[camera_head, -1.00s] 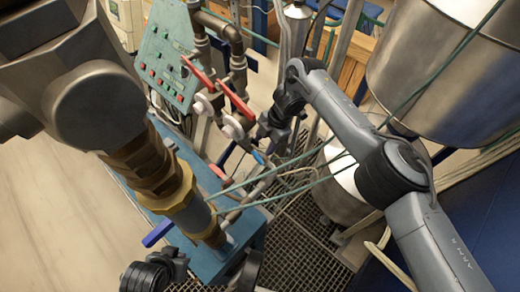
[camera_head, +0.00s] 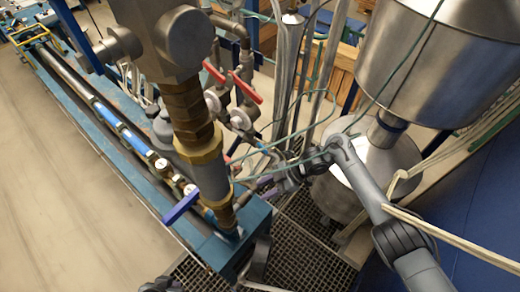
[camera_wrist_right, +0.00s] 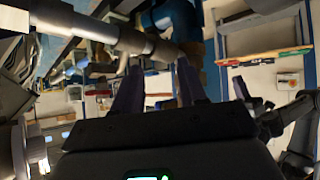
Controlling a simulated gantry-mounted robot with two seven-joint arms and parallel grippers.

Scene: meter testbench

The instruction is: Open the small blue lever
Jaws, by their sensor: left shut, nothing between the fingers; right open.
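A blue lever (camera_head: 182,206) sticks out from the thick vertical pipe's foot on the blue bench. A smaller bluish piece (camera_head: 262,148) shows by the thin piping below the red levers; it is too small to tell whether it is a lever. My right gripper (camera_head: 262,184) is beside this piping, near the bench's end. In the right wrist view its two fingers (camera_wrist_right: 160,78) are apart, with a grey pipe (camera_wrist_right: 115,35) crossing just beyond them. My left gripper (camera_head: 258,258) is low, beside the bench's near end, shut and empty, partly hidden.
Two red levers (camera_head: 248,90) sit on valves behind the thick brass-collared pipe (camera_head: 205,160). Large steel vessels (camera_head: 425,55) stand at right. Green lines (camera_head: 320,100) cross near my right arm. Metal grating (camera_head: 310,235) covers the floor; open floor lies left.

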